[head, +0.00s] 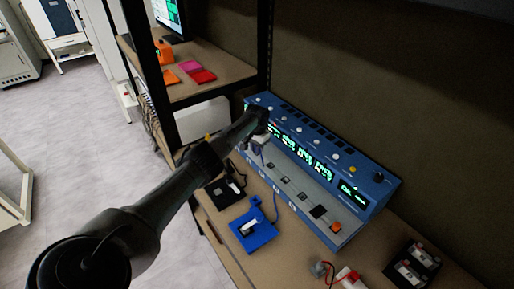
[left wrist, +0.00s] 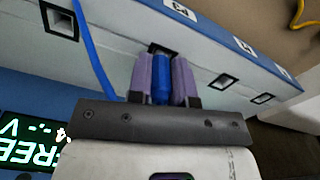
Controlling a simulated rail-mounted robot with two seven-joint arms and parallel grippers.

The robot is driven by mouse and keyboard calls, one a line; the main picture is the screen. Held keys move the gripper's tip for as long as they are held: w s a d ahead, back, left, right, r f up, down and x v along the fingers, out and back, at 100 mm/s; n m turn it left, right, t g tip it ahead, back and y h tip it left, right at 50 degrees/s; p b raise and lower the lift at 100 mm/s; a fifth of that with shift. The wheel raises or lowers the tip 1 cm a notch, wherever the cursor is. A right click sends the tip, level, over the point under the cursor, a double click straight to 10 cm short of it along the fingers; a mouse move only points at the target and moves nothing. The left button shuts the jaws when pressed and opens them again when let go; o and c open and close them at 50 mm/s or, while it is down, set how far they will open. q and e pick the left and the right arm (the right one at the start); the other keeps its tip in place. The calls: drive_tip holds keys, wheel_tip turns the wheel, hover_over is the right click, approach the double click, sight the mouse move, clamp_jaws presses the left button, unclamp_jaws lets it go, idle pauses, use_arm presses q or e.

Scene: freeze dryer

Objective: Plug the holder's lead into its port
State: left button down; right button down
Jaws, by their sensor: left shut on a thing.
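My left gripper (head: 262,146) is at the front of the blue control unit (head: 378,192), near its left part. In the left wrist view its purple fingers (left wrist: 162,80) are shut on a blue plug (left wrist: 161,84). The plug points at a dark square port (left wrist: 162,46) and its tip is at the opening; I cannot tell whether it is inside. A blue lead (left wrist: 92,55) runs up to the left. The blue holder (head: 252,238) lies on the bench, with a blue lead rising from it. My right gripper is not in view.
More ports (left wrist: 60,20) line the unit's pale front. A black holder (head: 222,192) stands left of the blue one. A red and white holder (head: 350,280) and a black rack (head: 412,263) are at the front right. A shelf post (head: 265,50) rises behind my gripper.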

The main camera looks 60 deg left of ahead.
use_arm(q)
drive_tip(key=shift+f, duration=0.35)
drive_tip(key=c, duration=0.9)
unclamp_jaws()
drive_tip(key=shift+c, duration=0.2)
drive_tip(key=shift+r, duration=0.55)
wheel_tip(320, 180, up, 13)
drive_tip(key=p, duration=0.3)
drive_tip(key=shift+p, duration=0.4)
